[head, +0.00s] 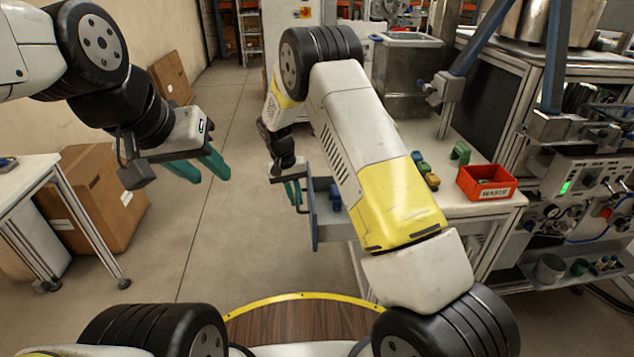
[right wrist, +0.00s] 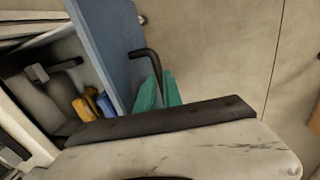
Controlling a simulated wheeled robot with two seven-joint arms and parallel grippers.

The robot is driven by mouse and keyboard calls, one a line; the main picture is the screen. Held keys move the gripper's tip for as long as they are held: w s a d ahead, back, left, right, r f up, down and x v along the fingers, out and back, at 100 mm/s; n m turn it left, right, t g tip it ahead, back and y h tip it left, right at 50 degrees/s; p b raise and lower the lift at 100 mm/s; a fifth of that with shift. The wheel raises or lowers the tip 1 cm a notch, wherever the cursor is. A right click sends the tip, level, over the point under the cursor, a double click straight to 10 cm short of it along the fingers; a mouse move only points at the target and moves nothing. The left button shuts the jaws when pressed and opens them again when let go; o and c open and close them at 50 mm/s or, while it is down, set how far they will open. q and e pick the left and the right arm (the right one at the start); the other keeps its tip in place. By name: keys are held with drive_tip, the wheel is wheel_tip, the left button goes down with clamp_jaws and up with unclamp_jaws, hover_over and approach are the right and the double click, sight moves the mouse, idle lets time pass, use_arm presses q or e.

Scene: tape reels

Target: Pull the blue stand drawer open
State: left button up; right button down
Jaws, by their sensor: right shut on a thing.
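The blue stand drawer (head: 313,222) stands out to the left from the stand under the white worktop, its inside partly visible. In the right wrist view its blue front panel (right wrist: 108,45) and black bar handle (right wrist: 149,60) show, with a gap between panel and stand. My right gripper (head: 293,192) is at the handle, its green fingers (right wrist: 158,93) shut on it; the grip itself is partly hidden. My left gripper (head: 205,172) is open and empty, in the air to the left, well apart from the drawer.
Yellow (right wrist: 91,100) and blue (right wrist: 106,103) items lie inside the drawer. On the worktop are a red bin (head: 487,184), small coloured blocks (head: 424,173) and a green piece (head: 460,152). Cardboard boxes (head: 95,195) stand left. The floor left of the drawer is clear.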

drive_tip(key=a, duration=0.8)
drive_tip(key=shift+s+a, duration=0.15)
drive_tip(key=shift+a, duration=0.05)
drive_tip(key=c, duration=1.5)
unclamp_jaws()
wheel_tip(320, 180, up, 8)
drive_tip(key=a, duration=0.1)
drive_tip(key=shift+a+f, duration=0.15)
drive_tip(key=shift+a, duration=0.05)
